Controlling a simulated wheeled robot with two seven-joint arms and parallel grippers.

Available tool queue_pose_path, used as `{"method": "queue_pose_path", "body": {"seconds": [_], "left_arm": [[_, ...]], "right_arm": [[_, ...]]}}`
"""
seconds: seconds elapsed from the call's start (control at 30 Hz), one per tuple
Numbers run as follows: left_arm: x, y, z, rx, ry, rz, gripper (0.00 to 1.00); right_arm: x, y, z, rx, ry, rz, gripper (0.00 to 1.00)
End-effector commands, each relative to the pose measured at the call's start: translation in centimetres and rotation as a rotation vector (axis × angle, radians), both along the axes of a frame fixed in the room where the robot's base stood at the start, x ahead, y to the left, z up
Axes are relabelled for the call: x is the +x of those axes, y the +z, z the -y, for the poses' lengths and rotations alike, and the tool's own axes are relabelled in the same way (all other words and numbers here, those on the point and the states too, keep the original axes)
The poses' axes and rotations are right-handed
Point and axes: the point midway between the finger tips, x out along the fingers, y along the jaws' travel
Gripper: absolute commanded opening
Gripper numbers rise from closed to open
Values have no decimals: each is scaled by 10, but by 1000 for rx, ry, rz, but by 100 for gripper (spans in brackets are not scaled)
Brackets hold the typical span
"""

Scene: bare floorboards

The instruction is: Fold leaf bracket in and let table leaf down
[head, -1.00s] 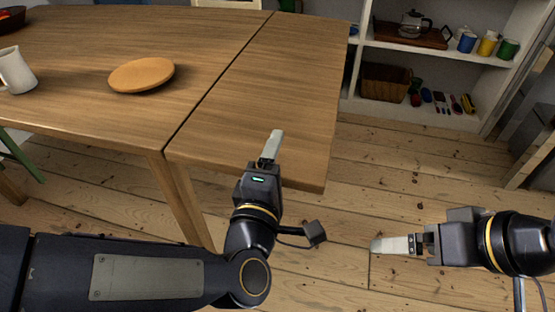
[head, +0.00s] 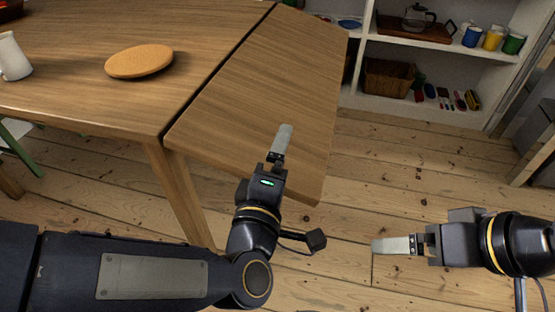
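The wooden table leaf (head: 275,90) extends from the right edge of the table top (head: 90,95). It slopes down to the right, its outer edge lower than the hinge line, with a dark gap along the joint. The leaf bracket is not visible; the leaf hides its underside. My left gripper (head: 282,140) overlaps the near part of the leaf in the picture; contact is unclear. Its fingers line up in the view, so their opening cannot be judged. My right gripper (head: 392,246) points left over the floor, apart from the leaf, its fingers also seen edge-on.
A round wooden board (head: 139,61) and a white mug (head: 13,57) stand on the fixed top. A table leg (head: 180,195) stands below the joint. White shelves (head: 440,55) with a basket (head: 388,78) and mugs stand behind. The floorboards right of the leaf are clear.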

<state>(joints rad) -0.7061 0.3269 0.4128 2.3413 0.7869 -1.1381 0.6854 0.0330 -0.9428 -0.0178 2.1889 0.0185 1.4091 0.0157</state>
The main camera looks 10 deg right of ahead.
Motion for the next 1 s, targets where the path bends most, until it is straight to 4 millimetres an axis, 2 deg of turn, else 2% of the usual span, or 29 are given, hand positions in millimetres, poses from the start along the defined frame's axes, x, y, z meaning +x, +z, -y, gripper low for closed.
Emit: {"method": "queue_pose_path", "body": {"seconds": [0.1, 0.53, 1.0], "left_arm": [[-2, -5, 4, 22, -11, 26, 100], [-3, -8, 5, 44, -15, 34, 100], [1, -45, -3, 197, -12, 103, 100]], "right_arm": [[0, -9, 0, 0, 0, 0, 100], [0, -11, 0, 0, 0, 0, 100], [0, -37, 0, 0, 0, 0, 100]]}}
